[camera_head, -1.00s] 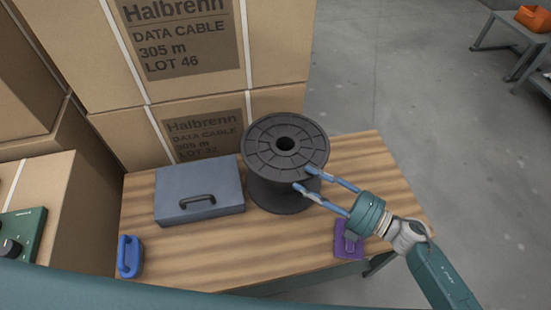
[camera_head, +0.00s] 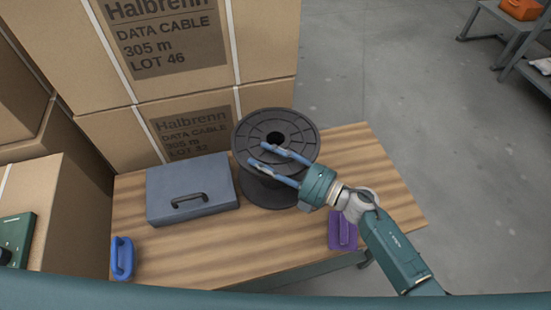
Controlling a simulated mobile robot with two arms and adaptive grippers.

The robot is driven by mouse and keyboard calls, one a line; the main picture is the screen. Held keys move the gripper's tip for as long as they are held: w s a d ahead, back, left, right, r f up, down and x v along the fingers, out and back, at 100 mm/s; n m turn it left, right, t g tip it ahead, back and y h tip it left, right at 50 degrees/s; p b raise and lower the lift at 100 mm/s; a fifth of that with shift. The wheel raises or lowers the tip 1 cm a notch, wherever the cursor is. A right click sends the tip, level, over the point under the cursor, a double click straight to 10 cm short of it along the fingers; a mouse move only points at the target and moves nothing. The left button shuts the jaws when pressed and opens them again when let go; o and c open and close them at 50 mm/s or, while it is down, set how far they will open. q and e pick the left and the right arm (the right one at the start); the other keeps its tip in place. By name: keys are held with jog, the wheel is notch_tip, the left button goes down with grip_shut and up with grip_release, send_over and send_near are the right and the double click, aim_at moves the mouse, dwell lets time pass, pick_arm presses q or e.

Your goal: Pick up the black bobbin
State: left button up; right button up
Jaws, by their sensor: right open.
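The black bobbin (camera_head: 253,127) stands upright on the wooden table, its round top flange with a centre hole facing up. My right gripper (camera_head: 256,154) is open, with its two blue fingers spread over the front right part of the top flange. One fingertip is close to the centre hole and the other is nearer the flange's front edge. I cannot tell whether the fingers touch the bobbin. The gripper and its fingers hide part of the flange and core. My left gripper is not in view.
A grey-blue case (camera_head: 190,186) lies left of the bobbin. A blue handled item (camera_head: 122,258) and a purple one (camera_head: 342,232) sit near the front edge of the table (camera_head: 375,165). Stacked cardboard boxes (camera_head: 185,85) rise behind. The table's right side is clear.

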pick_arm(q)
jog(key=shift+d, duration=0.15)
pick_arm(e)
jog(key=shift+c, duration=0.5)
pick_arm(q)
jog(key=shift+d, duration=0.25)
pick_arm(e)
grip_shut()
jog(key=shift+r, duration=0.15)
